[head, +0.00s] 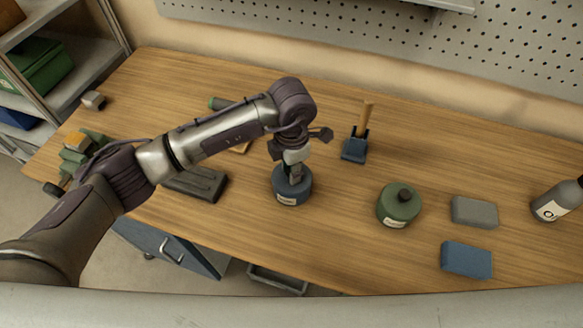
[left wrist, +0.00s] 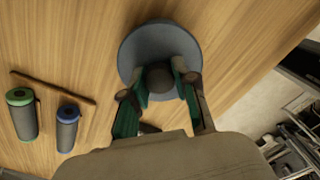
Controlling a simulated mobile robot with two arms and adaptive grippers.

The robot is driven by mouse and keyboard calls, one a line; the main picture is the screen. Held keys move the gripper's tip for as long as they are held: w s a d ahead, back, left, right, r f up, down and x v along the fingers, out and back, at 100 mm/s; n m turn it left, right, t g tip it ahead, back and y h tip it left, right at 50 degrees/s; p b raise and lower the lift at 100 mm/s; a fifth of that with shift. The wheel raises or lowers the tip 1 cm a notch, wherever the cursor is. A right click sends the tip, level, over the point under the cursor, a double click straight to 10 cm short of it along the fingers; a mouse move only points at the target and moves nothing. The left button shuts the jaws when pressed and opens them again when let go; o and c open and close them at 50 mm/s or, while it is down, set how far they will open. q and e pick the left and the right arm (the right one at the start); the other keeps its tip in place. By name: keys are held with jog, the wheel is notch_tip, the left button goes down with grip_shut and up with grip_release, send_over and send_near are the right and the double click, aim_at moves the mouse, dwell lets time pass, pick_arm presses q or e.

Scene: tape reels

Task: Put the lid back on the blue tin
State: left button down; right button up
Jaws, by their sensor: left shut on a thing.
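The blue tin (head: 290,197) stands upright on the wooden table, with a pale label on its front. My left gripper (head: 293,174) points down over it. In the left wrist view its fingers (left wrist: 162,85) are closed around the dark knob of a round blue-grey lid (left wrist: 150,38). The lid covers the tin from above in that view. In the head view the lid looks to be at the tin's top, but the gripper hides part of it and I cannot tell whether it is fully seated. My right gripper is in neither view.
A green tin (head: 397,207) with a dark knob stands to the right. Beyond it are a grey block (head: 474,212), a blue block (head: 467,260) and a bottle (head: 554,202). A wooden-handled tool (head: 355,148) stands behind. A dark case (head: 205,185) lies left of the blue tin.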

pick_arm(q)
jog(key=shift+f+b, duration=0.2)
jog(key=shift+b, duration=0.2)
dwell(0.8)
jog(key=shift+b, duration=0.35)
dwell(0.4)
jog(key=c, duration=0.8)
grip_release()
jog(key=shift+o, duration=0.3)
jog(key=o, duration=0.4)
jog(key=shift+r, duration=0.1)
